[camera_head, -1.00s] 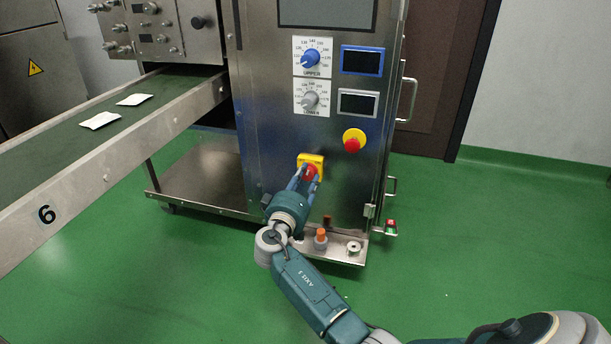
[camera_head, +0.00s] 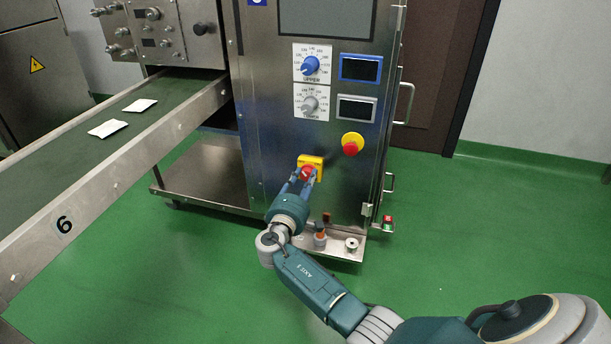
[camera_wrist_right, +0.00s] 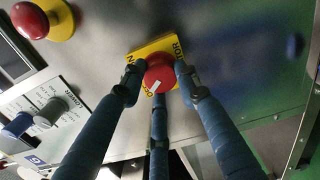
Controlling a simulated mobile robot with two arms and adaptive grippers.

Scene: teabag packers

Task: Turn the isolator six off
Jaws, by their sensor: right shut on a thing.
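The isolator is a red rotary knob (camera_head: 307,172) on a yellow plate (camera_head: 318,161), low on the steel cabinet front. In the right wrist view the red knob (camera_wrist_right: 160,74) with a white mark sits on the yellow plate (camera_wrist_right: 146,50), whose lettering is partly covered. My right gripper (camera_head: 303,178) reaches up to the knob and is shut on it; its fingers (camera_wrist_right: 158,82) stand around the knob in the wrist view. My left gripper is not in view.
A red emergency button (camera_head: 350,148) on a yellow base is above right of the isolator. Blue and grey dials (camera_head: 310,103) and two small screens (camera_head: 361,67) are higher up. A conveyor (camera_head: 60,150) carries white packets. Green floor is free at right.

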